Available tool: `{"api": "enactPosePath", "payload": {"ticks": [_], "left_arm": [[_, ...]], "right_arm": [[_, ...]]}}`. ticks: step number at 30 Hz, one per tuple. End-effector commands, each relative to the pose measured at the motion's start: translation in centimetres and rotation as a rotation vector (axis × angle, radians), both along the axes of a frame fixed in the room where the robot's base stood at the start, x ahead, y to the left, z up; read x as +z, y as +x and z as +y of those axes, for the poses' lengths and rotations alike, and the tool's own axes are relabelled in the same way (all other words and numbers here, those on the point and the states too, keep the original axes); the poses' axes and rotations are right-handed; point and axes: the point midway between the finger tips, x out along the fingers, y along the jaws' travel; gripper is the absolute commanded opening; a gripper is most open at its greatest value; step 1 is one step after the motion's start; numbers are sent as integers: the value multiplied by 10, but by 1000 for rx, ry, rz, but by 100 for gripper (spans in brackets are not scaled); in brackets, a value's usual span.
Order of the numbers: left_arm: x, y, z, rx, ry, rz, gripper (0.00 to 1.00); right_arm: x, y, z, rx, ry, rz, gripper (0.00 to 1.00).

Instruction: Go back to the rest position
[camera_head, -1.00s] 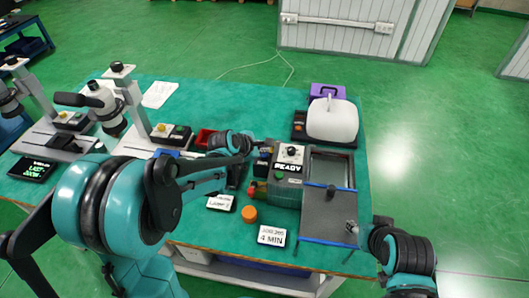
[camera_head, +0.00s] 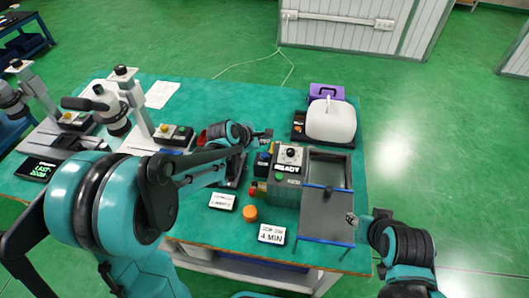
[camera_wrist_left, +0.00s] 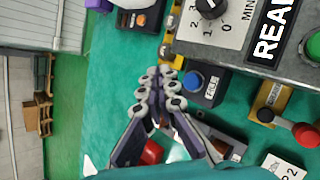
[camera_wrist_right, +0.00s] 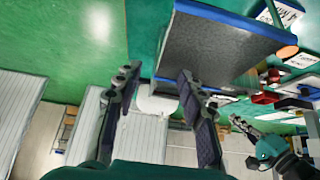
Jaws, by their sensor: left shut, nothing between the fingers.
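My left gripper (camera_head: 263,134) is above the bench, just behind and left of the grey machine. It is shut and empty, and its fingers meet in the left wrist view (camera_wrist_left: 158,88). My right gripper (camera_head: 353,218) is at the right edge of the bench, beside the machine's flat plate. In the right wrist view its two fingers (camera_wrist_right: 158,75) stand wide apart with nothing between them. The grey machine (camera_head: 286,190) carries a dial and a READY sign. Its dial also shows close by in the left wrist view (camera_wrist_left: 211,25).
A white canister (camera_head: 331,121) in a black tray and a purple case (camera_head: 326,92) stand at the back right. An orange knob (camera_head: 250,213) and two small signs (camera_head: 222,201) lie at the front. Microscopes (camera_head: 103,108) stand on the left. The floor to the right is clear.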

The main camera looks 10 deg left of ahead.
Motion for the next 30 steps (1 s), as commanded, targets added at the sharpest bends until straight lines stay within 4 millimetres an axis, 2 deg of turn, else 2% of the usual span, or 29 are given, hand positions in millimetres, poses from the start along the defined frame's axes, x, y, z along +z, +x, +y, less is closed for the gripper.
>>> {"api": "enactPosePath", "payload": {"ticks": [12, 16, 20, 24, 30], "left_arm": [[0, -1, 0, -5, 6, -2, 0], [11, -17, 1, -80, 97, -25, 0], [32, -57, 6, -271, 319, -76, 0], [51, -113, 14, -547, 622, -135, 0], [58, -192, 29, -965, 1029, -191, 0]], "right_arm": [[-1, 0, 0, 0, 0, 0, 40], [-1, 0, 0, 0, 0, 0, 40], [-1, 0, 0, 0, 0, 0, 40], [-1, 0, 0, 0, 0, 0, 40], [-1, 0, 0, 0, 0, 0, 40]]}}
